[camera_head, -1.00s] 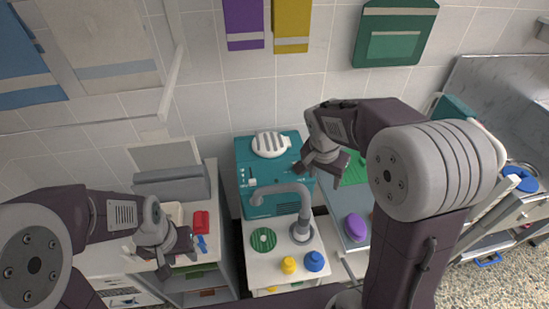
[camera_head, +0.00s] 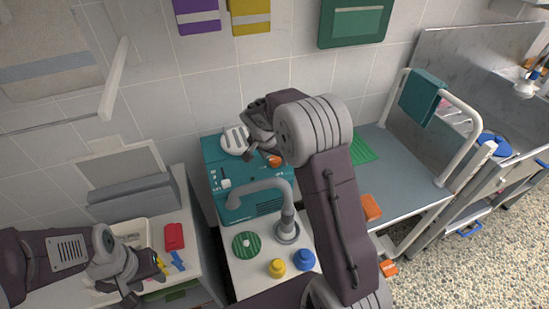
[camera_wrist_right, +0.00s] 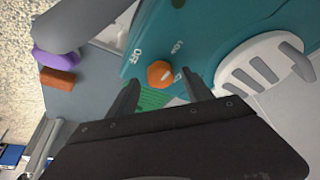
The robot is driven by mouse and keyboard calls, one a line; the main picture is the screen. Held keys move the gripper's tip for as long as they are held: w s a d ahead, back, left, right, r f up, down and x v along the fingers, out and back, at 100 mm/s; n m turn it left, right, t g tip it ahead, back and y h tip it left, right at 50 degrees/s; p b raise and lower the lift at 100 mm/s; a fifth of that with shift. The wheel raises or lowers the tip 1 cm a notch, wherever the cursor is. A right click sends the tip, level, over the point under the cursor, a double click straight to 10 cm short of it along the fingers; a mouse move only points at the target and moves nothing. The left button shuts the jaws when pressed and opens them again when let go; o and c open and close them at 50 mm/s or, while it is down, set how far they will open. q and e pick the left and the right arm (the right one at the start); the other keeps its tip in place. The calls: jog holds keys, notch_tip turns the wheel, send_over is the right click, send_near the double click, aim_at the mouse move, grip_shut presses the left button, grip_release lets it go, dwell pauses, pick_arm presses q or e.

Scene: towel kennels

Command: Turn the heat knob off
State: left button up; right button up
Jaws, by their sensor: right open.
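The orange heat knob (camera_wrist_right: 160,73) sits on the front of the teal heater unit (camera_wrist_right: 205,25), near white OFF and LOW lettering. A white mark shows on its side. In the head view the knob (camera_head: 275,160) is at the unit's right, partly hidden by my right arm. My right gripper (camera_wrist_right: 161,90) is open. In the wrist view its two fingertips are on either side of the knob, with gaps showing and no clear contact. In the head view it (camera_head: 266,146) is above the unit's right side. My left gripper (camera_head: 147,284) looks open and empty, low at the left.
A white slotted piece (camera_head: 235,140) is on top of the unit.

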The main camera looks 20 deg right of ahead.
jog(key=shift+d+f, duration=0.1)
jog(key=shift+f, duration=0.15)
jog(key=shift+w, duration=0.15)
grip_shut()
